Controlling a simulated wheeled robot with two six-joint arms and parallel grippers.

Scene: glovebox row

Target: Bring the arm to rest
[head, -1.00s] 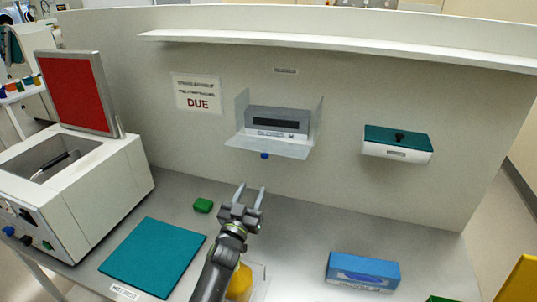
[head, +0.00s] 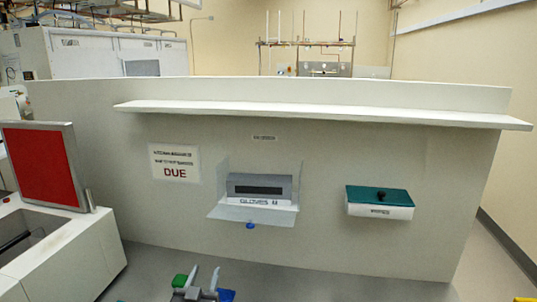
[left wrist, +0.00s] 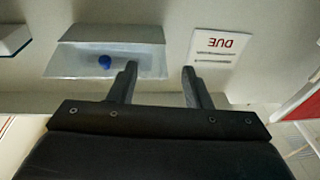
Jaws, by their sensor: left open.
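My left gripper (head: 202,282) is at the bottom edge of the head view, its two fingers apart and nothing between them. In the left wrist view its fingers (left wrist: 160,85) also stand apart and empty, with the wall beyond them. The rest of the left arm is below the head view's edge. My right gripper is not in view.
A glove box holder (head: 258,190) with a lowered flap and a white box with a teal lid (head: 380,202) are on the wall panel under a shelf (head: 320,114). A machine with a red raised lid (head: 45,165) stands left. A green block (head: 179,281) lies near the gripper.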

